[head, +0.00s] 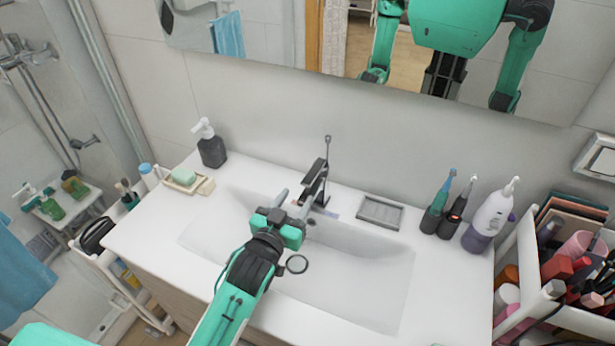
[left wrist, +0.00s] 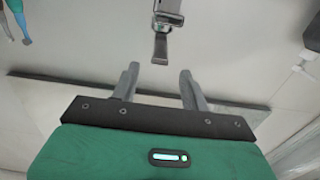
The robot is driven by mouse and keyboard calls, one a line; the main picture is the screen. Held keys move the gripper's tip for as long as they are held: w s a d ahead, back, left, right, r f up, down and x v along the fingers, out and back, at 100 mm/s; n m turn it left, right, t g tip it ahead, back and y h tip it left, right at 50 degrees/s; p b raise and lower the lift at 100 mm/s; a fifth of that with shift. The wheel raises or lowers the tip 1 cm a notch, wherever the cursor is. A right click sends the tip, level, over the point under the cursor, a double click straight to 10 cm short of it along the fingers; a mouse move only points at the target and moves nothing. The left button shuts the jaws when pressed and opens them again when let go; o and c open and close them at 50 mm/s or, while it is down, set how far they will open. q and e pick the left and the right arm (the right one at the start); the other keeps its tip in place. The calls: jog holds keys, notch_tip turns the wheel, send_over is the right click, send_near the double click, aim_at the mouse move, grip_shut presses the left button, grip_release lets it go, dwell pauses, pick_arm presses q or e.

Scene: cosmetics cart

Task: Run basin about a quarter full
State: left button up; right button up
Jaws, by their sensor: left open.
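The white basin (head: 372,292) is sunk in the white countertop, with a dark ring drain (head: 297,264) on its floor. I see no clear water surface or stream. The dark faucet (head: 314,182) stands at the basin's back edge, with a lever on top. My left gripper (head: 294,198) is open and empty just left of and in front of the faucet, over the basin. In the left wrist view the faucet (left wrist: 162,42) lies beyond the gap between my open fingers (left wrist: 160,78), apart from them. My right gripper is not directly in view.
A dark soap dispenser (head: 211,150) and a soap dish (head: 188,183) stand at the left back. A grey tray (head: 380,212), toothbrushes (head: 437,205) and a white-purple bottle (head: 490,218) stand right. A crowded cart (head: 570,318) is at far right. The mirror (head: 300,45) hangs behind.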

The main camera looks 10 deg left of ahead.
aim_at(307, 180)
pick_arm(q)
jog(key=w, duration=0.2)
jog(key=w+d+p, duration=0.1)
jog(key=w, duration=0.2)
jog(key=shift+w+r, duration=0.1)
jog(key=shift+w, duration=0.25)
jog(key=shift+w+d+p, duration=0.2)
jog(key=shift+w+p, duration=0.15)
jog(key=shift+w, duration=0.3)
pick_arm(e)
jog(key=shift+w+d+r, duration=0.1)
jog(key=shift+w+r, duration=0.25)
jog(key=shift+r, duration=0.2)
jog(key=shift+w+r, duration=0.35)
jog(key=shift+r, duration=0.2)
jog(key=shift+a, duration=0.2)
pick_arm(q)
grip_shut()
pick_arm(e)
jog(key=shift+s, duration=0.1)
